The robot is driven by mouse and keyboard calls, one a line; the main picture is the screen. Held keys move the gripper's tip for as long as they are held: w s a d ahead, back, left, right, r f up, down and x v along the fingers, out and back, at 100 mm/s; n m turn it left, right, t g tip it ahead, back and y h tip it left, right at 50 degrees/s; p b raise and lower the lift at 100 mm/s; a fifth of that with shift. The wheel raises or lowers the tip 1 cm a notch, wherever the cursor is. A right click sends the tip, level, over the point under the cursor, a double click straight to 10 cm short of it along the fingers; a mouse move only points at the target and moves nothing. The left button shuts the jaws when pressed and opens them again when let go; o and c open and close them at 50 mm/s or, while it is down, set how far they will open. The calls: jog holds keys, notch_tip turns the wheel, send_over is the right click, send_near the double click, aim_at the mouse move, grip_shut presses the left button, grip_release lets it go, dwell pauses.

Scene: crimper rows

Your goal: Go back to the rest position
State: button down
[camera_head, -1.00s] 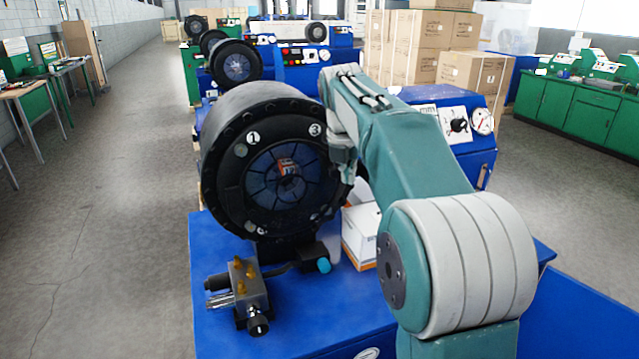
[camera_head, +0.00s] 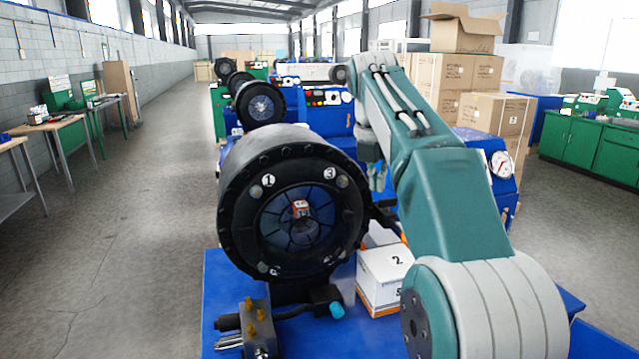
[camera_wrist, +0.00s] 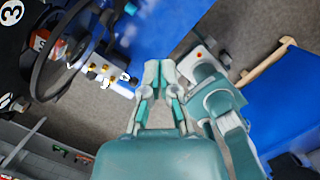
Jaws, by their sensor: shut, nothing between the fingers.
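My gripper (camera_wrist: 158,78) shows in the wrist view with its two fingers together and nothing held. In the head view my gripper (camera_head: 377,178) is only partly seen, hanging beside the right rim of the black crimper head (camera_head: 262,240). The rest of it is hidden by my arm and the crimper. The crimper head bears number labels around its round opening, and a small orange and white piece (camera_head: 301,209) shows inside. The crimper also shows at the upper left of the wrist view (camera_wrist: 15,75).
White boxes (camera_head: 385,278) stand on the blue base right of the crimper. A metal valve block (camera_head: 259,325) sits at its front left. More crimpers (camera_head: 261,104) and cardboard boxes (camera_head: 497,113) stand behind. The aisle (camera_head: 150,190) at left is clear.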

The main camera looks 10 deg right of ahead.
jog(key=s+a+f+m+t, duration=0.1)
jog(key=s+a+f+m, duration=0.15)
jog(key=s+m, duration=0.35)
jog(key=s+a+f+m+t, duration=0.1)
jog(key=s+a+f+m, duration=0.1)
jog(key=s+a+m, duration=0.3)
jog(key=s+a+f+m+t+y, duration=0.1)
jog(key=s+a+f+m+y, duration=0.1)
jog(key=s+f+m, duration=1.3)
jog(key=shift+s+a+f+m+t, duration=0.3)
jog(key=shift+s+a+m, duration=0.1)
jog(key=shift+s+a, duration=0.15)
